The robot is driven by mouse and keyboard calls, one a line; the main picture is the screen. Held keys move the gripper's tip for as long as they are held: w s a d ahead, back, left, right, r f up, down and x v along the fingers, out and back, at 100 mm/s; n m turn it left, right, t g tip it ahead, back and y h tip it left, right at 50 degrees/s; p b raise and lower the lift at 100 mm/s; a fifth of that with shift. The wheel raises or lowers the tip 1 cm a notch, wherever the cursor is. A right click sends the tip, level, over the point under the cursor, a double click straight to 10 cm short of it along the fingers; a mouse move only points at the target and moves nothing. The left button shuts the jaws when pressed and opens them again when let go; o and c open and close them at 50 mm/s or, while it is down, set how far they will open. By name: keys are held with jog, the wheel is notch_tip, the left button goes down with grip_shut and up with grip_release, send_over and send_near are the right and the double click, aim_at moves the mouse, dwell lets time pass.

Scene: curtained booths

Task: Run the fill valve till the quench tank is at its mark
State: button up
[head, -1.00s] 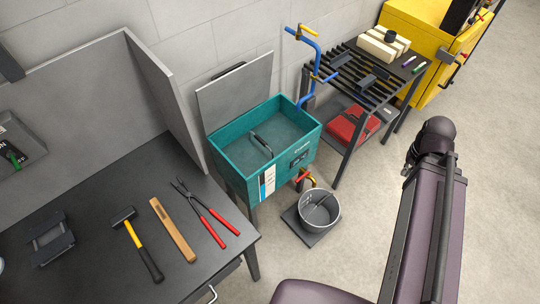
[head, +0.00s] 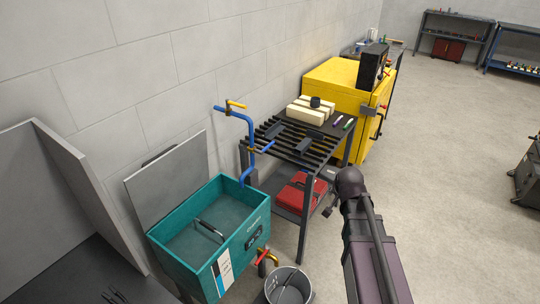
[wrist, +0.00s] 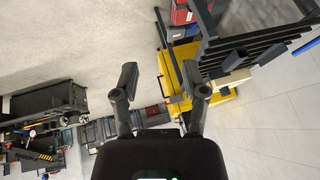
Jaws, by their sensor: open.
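The teal quench tank (head: 180,268) stands open against the wall in the head view, with its grey lid raised behind it. A blue fill pipe (head: 250,135) rises beside the tank and carries a yellow valve handle (head: 236,104) at its top. A white and blue strip (head: 222,272) is on the tank's front, its markings too small to read. A red-handled tap (head: 262,255) sits low on the front right side. My gripper (wrist: 158,88) shows in the wrist view with its fingers apart and nothing between them. In the head view my arm is right of the tank, its gripper hidden.
A slatted rack table (head: 300,150) with pale blocks and a red box (head: 300,192) below stands right of the tank. A yellow cabinet (head: 335,90) is beyond it. A bucket (head: 288,288) sits before the tank.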

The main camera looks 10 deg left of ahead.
jog(key=w+a+f+m+t+y+b, duration=0.1)
jog(key=w+a+f+m+t+b, duration=0.2)
jog(key=w+a+b, duration=0.3)
jog(key=w+a+f+m+t+y+b, duration=0.1)
jog(key=w+a+f+m+t+b, duration=0.2)
jog(key=w+a+b, duration=0.4)
jog(key=m+t+y+b, duration=0.4)
jog(key=t+y+b, duration=0.15)
jog(key=b, duration=0.55)
send_near(270, 145)
jog(key=s+f, duration=0.2)
jog(key=shift+s+d+r+t+h, duration=0.25)
jog(key=shift+d+t+h, duration=0.1)
jog(key=p+x, duration=0.2)
jog(key=x, duration=1.1)
jog(key=shift+w+a+r, duration=0.1)
jog(key=shift+w, duration=0.3)
grip_shut()
